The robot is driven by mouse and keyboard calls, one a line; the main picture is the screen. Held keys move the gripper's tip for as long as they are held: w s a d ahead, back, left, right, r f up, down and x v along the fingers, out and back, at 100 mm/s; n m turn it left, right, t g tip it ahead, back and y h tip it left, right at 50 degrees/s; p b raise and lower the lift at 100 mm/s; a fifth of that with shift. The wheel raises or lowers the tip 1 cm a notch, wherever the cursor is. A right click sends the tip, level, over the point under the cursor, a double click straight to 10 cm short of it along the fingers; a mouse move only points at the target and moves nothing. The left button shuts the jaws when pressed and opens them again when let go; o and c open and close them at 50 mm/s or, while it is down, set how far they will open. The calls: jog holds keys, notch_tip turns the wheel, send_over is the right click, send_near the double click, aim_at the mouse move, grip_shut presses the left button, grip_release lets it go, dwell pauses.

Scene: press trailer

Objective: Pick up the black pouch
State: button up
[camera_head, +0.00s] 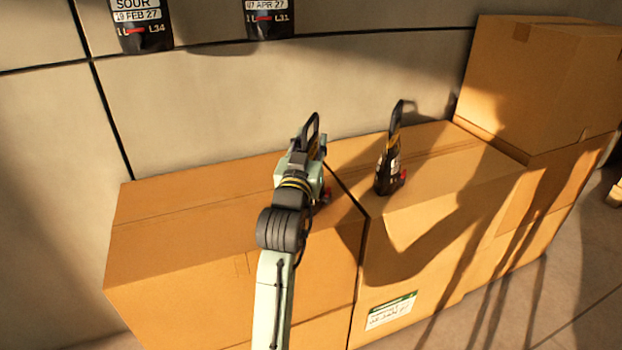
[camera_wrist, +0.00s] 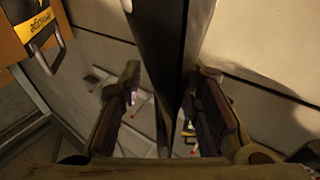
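Two dark pouch-like items stand on the cardboard boxes. One black pouch (camera_head: 387,168) stands upright on the right box, with a loop at its top, a yellow band and a red piece low on its side. My gripper (camera_head: 308,165) is over the left box; a black loop and a red piece show beside it, and the rest of that item is mostly hidden. In the wrist view my gripper (camera_wrist: 172,115) is open, its fingers spread on both sides of a tall dark form (camera_wrist: 160,45), probably that item seen edge-on. Gaps show beside it; contact is unclear.
Two labelled black packs, left (camera_head: 142,28) and right (camera_head: 268,20), show at the top by the pale wall. A tall carton (camera_head: 530,75) stands at the right. The left box (camera_head: 180,250) has clear space on top. A yellow-and-black item (camera_wrist: 42,45) shows in the wrist view.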

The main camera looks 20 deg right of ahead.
jog(key=shift+c, duration=0.3)
grip_shut()
dwell(0.8)
jog(key=shift+r, duration=0.15)
